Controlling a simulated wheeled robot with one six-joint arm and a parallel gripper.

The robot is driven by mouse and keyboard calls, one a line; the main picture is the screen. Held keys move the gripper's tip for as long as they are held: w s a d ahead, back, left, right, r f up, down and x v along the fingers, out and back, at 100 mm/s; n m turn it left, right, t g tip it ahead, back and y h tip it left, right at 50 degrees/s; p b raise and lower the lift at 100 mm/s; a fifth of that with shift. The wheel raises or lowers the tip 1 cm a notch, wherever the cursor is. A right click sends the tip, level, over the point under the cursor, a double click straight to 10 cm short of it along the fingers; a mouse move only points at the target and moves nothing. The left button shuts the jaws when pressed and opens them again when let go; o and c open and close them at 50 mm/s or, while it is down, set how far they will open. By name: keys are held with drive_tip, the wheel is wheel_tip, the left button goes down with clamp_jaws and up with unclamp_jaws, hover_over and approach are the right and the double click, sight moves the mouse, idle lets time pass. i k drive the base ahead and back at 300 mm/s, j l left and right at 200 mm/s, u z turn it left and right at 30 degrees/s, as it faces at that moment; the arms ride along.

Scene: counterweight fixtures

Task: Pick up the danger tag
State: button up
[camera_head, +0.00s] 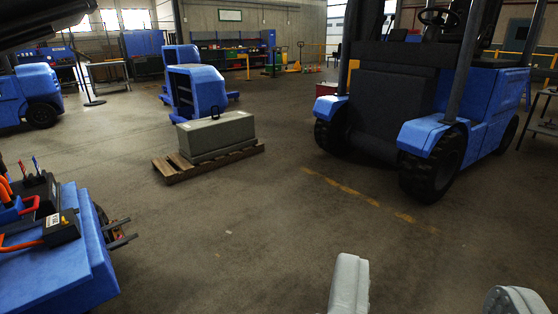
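I cannot make out a danger tag anywhere in this view. My gripper (432,286) shows at the bottom right as two pale grey fingers set wide apart. It is open, with only bare floor visible between the fingers. Most of the gripper is cut off by the frame's lower edge.
A blue machine (75,270) with orange cables and a black box (61,228) stands at the near left. A grey block (217,135) sits on a wooden pallet (180,172). A blue forklift (488,107) stands at the right. The floor (260,230) between them is clear.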

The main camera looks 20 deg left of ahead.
sight(24, 172)
drive_tip(key=i+u, duration=0.2)
drive_tip(key=u, duration=0.25)
drive_tip(key=i+l+u, duration=0.1)
drive_tip(key=u, duration=0.35)
drive_tip(key=i+l+u, duration=0.2)
drive_tip(key=u, duration=0.3)
drive_tip(key=i+l+u, duration=0.25)
drive_tip(key=u, duration=0.2)
drive_tip(key=i+l+u, duration=0.45)
drive_tip(key=l+u, duration=0.2)
drive_tip(key=i+l+u, duration=0.1)
drive_tip(key=l, duration=0.4)
drive_tip(key=i+l, duration=0.1)
drive_tip(key=l, duration=0.4)
drive_tip(key=i+l+u, duration=0.15)
drive_tip(key=l, duration=0.35)
drive_tip(key=i+l+u, duration=0.1)
drive_tip(key=i+l, duration=0.15)
drive_tip(key=i+l+u, duration=0.15)
drive_tip(key=l, duration=0.2)
drive_tip(key=i+l+u, duration=0.1)
drive_tip(key=i+l, duration=0.2)
drive_tip(key=i+l+u, duration=0.15)
drive_tip(key=l, duration=0.3)
drive_tip(key=i+l+u, duration=0.1)
drive_tip(key=l, duration=0.25)
drive_tip(key=i+l+u, duration=0.1)
drive_tip(key=i, duration=0.3)
drive_tip(key=i+l, duration=0.3)
drive_tip(key=i+j+u, duration=0.05)
